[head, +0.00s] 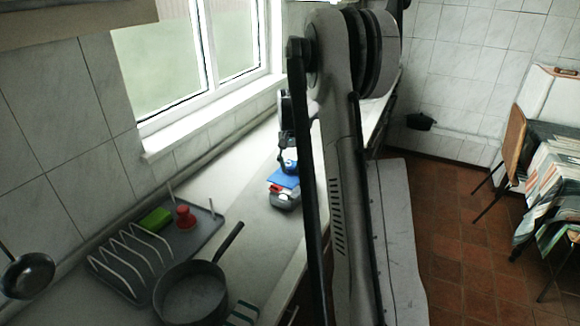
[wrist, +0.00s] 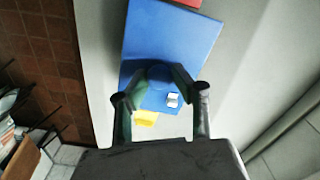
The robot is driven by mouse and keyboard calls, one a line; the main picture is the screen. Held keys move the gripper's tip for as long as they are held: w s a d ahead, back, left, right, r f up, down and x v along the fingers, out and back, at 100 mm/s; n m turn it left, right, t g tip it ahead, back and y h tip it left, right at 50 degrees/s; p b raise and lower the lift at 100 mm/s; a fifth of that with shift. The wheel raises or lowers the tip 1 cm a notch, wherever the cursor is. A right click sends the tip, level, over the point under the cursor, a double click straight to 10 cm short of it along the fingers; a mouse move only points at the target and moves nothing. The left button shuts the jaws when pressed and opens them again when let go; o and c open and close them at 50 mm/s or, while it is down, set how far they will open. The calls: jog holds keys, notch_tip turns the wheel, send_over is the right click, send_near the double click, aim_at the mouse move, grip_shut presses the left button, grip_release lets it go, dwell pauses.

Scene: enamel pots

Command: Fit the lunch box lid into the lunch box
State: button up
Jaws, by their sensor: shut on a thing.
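The blue lunch box lid (wrist: 172,40) is a flat rectangular plate that fills the upper middle of the wrist view. My gripper (wrist: 157,84) is shut on its round blue knob, one finger on each side. In the head view the lid (head: 286,178) shows as a small blue patch on the counter side, below my gripper (head: 288,161). A grey box-like thing (head: 285,201), possibly the lunch box, lies just nearer than the lid. I cannot tell whether the lid touches it. The lid hides most of what is under it in the wrist view.
A small red thing (head: 273,188) is beside the lid, and a yellow piece (wrist: 145,118) shows at its edge. A dark pan (head: 190,292), a grey rack tray (head: 203,232), a green sponge (head: 155,220) and a red object (head: 186,216) stand nearer on the counter (head: 238,210).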

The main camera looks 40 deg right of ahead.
aim_at(291, 174)
jog(key=shift+w+d+f, duration=0.1)
jog(key=shift+d+f, duration=0.05)
jog(key=shift+f, duration=0.55)
jog(key=shift+f+b, duration=0.7)
jog(key=shift+f, duration=0.85)
jog(key=shift+b, duration=0.5)
jog(key=shift+f+b, duration=0.6)
jog(key=shift+f, duration=0.05)
dwell(0.4)
jog(key=o, duration=1.1)
jog(key=shift+r, duration=0.15)
notch_tip(291, 174, up, 12)
jog(key=shift+f, duration=0.1)
